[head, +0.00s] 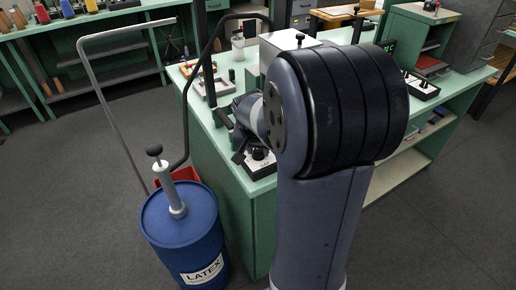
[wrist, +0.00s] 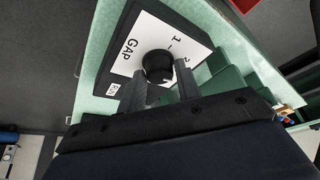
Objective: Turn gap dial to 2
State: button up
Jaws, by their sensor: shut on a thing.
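The gap dial is a black round knob (wrist: 158,66) on a white plate marked GAP (wrist: 128,48), set on a dark box, in the wrist view. The numerals 1 and 2 are printed beside the knob. I cannot make out a pointer on it, so its setting is unclear. My gripper (wrist: 159,76) is shut on the knob, one finger on each side. In the head view the dial box (head: 262,167) sits near the green bench's left edge. My gripper (head: 240,148) is beside it there, partly hidden by my arm.
A blue LATEX drum (head: 185,232) with a pump stands on the floor left of the bench. A bent grey pipe and a black hose rise near it. The green bench (head: 232,185) also bears a grey box (head: 290,42) and another control box (head: 422,88).

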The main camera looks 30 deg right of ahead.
jog(key=shift+c, duration=0.5)
jog(key=shift+n, duration=0.3)
jog(key=shift+d+n+t+y+p, duration=0.15)
jog(key=shift+n+y, duration=0.3)
jog(key=shift+n, duration=0.65)
jog(key=shift+n+t+y+p, duration=0.2)
jog(key=shift+n+y, duration=0.25)
jog(key=shift+n, duration=0.65)
jog(key=o, duration=1)
